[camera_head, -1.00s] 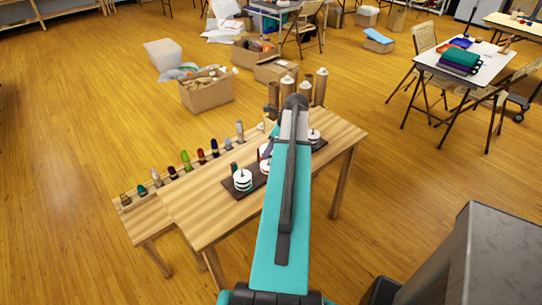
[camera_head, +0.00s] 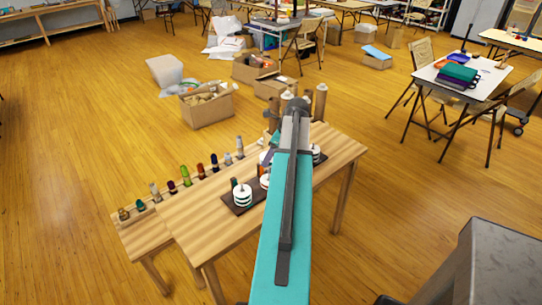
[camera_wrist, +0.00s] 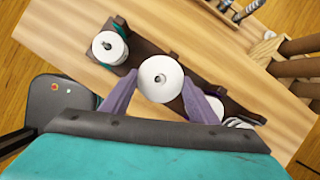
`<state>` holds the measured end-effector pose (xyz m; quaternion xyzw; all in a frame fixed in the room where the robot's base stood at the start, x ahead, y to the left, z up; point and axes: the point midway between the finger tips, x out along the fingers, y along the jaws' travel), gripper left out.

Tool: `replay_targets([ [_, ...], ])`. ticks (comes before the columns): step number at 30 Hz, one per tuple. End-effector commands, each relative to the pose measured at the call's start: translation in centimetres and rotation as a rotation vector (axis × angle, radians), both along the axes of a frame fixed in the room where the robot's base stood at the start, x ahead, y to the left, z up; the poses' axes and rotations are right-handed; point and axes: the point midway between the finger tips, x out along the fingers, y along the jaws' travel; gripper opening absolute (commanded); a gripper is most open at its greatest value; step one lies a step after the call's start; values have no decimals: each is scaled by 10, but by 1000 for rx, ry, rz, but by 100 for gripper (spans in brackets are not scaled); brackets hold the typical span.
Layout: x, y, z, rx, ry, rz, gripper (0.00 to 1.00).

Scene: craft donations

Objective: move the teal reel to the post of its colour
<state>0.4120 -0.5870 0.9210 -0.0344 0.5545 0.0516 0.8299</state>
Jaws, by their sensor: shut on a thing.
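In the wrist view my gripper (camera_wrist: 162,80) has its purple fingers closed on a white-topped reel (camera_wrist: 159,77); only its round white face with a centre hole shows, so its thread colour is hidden. Left of it a post holds white-flanged reels (camera_wrist: 108,48), with a teal marker (camera_wrist: 121,27) beside it. In the head view this stack (camera_head: 242,196) shows dark greenish bands between white flanges. More white reels (camera_wrist: 237,122) stand at the board's right end, partly behind my finger. In the head view my arm hides the gripper and the held reel.
The dark post board (camera_head: 238,210) lies on the wooden table (camera_head: 195,225). Tall brown tubes (camera_head: 320,103) stand at its far side. A lower bench (camera_head: 150,232) with a row of small coloured items adjoins it at left. Bare tabletop lies around the board.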

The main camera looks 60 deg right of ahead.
Motion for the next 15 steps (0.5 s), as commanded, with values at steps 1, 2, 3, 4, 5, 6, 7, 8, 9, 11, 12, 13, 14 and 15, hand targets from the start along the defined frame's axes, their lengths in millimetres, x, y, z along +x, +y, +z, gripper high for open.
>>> replay_targets([
  [1, 0, 0, 0, 0, 0, 0, 33],
  [2, 0, 0, 0, 0, 0, 0, 33],
  [3, 0, 0, 0, 0, 0, 0, 33],
  [4, 1, 0, 0, 0, 0, 1, 33],
  [5, 1, 1, 0, 0, 0, 3, 33],
  [6, 2, 2, 0, 0, 0, 8, 33],
  [7, 4, 3, 0, 0, 0, 13, 33],
  [8, 6, 4, 0, 0, 0, 21, 33],
  [9, 9, 7, 0, 0, 0, 34, 33],
  [11, 17, 12, 1, 0, 0, 60, 33],
  [12, 23, 17, 1, 0, 0, 82, 33],
  [13, 28, 21, 1, 0, 0, 101, 33],
  [14, 34, 26, 2, -1, -1, 122, 33],
  [15, 42, 33, 2, 0, -1, 154, 33],
])
